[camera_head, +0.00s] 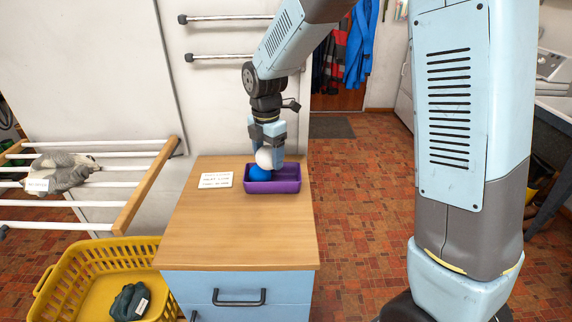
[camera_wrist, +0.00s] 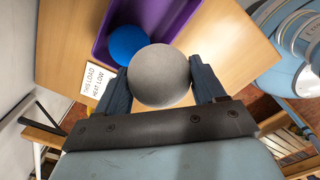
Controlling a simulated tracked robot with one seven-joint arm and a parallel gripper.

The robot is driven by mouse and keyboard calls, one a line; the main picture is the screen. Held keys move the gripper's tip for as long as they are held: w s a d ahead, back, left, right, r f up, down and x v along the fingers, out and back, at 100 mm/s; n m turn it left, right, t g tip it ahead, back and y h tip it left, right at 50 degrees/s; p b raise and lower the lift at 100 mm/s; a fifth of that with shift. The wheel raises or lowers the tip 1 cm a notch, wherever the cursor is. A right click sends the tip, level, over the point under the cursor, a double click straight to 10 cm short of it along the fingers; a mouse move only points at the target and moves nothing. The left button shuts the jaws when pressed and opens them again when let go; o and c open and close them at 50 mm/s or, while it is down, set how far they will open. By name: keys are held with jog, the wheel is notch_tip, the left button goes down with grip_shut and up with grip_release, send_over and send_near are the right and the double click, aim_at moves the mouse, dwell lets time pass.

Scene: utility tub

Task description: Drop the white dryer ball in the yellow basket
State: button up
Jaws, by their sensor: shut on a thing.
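The white dryer ball (camera_head: 267,158) is between the fingers of my gripper (camera_head: 267,150), over the purple bin on the cabinet top. In the wrist view the ball (camera_wrist: 159,76) looks greyish and fills the space between the two dark fingers of my gripper (camera_wrist: 160,85), which is shut on it. The yellow basket (camera_head: 75,252) is at the lower left in the head view, on the floor beside the cabinet, partly cut off by the frame. A dark green cloth item (camera_head: 129,302) with a white tag lies in it.
A blue ball (camera_head: 260,173) sits in the purple bin (camera_head: 288,186). A white card with print (camera_head: 216,180) lies left of the bin. The wooden cabinet top (camera_head: 240,235) is clear in front. A drying rack (camera_head: 150,185) with a grey cloth (camera_head: 62,170) stands above the basket's far side.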

jog(key=s+a+r, duration=0.3)
jog(key=s+a, duration=0.1)
jog(key=a, duration=0.2)
jog(key=shift+s+r, duration=0.15)
jog(key=shift+s, duration=0.25)
jog(key=shift+a, duration=0.1)
